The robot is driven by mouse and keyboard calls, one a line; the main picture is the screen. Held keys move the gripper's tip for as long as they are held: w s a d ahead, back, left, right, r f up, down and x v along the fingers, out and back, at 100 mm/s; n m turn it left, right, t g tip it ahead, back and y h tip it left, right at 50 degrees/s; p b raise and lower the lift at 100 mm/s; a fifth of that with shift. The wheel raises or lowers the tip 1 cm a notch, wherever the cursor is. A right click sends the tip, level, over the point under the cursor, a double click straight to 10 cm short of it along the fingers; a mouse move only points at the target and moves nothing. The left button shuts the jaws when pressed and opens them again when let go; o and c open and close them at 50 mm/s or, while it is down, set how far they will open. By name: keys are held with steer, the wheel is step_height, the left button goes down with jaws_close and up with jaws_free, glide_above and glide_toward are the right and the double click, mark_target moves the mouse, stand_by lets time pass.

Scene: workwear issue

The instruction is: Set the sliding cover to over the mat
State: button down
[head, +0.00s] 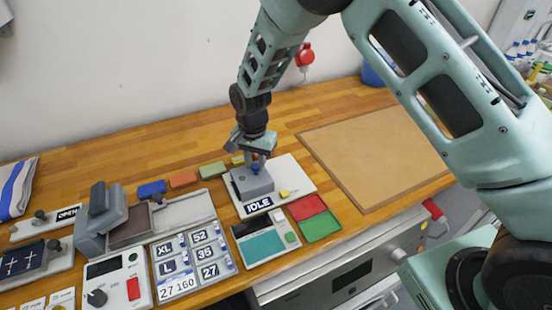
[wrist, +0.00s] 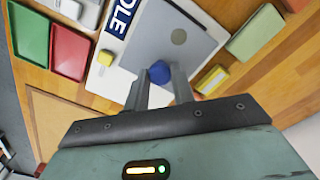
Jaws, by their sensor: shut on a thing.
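A grey block-like cover (head: 251,184) with a blue knob (head: 255,169) sits on a white base plate (head: 297,178) marked IDLE. My gripper (head: 257,159) is above the cover, shut on the blue knob. In the wrist view the knob (wrist: 160,72) is between the two fingertips, and the cover's flat grey top (wrist: 168,38) lies beyond it. A small yellow block (head: 284,193) is on the plate, right of the cover. No mat shows on this plate; whatever lies under the cover is hidden.
A grey press (head: 100,215), a size-label board (head: 190,262) and a navy panel with white crosses (head: 22,259) stand left. Red (head: 306,207) and green (head: 320,226) trays lie close right of the plate. A large tan board (head: 375,155) lies bare farther right.

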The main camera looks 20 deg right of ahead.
mark_target(251, 176)
steer(key=shift+s+a, duration=0.1)
steer(key=shift+a, duration=0.7)
steer(key=c, duration=1.2)
jaws_free()
steer(key=shift+a, duration=0.1)
steer(key=shift+o, duration=0.2)
steer(key=shift+r, duration=0.1)
steer(key=shift+r, duration=0.25)
step_height(251, 176, up, 17)
steer(key=b, duration=0.4)
steer(key=shift+s+f, duration=0.1)
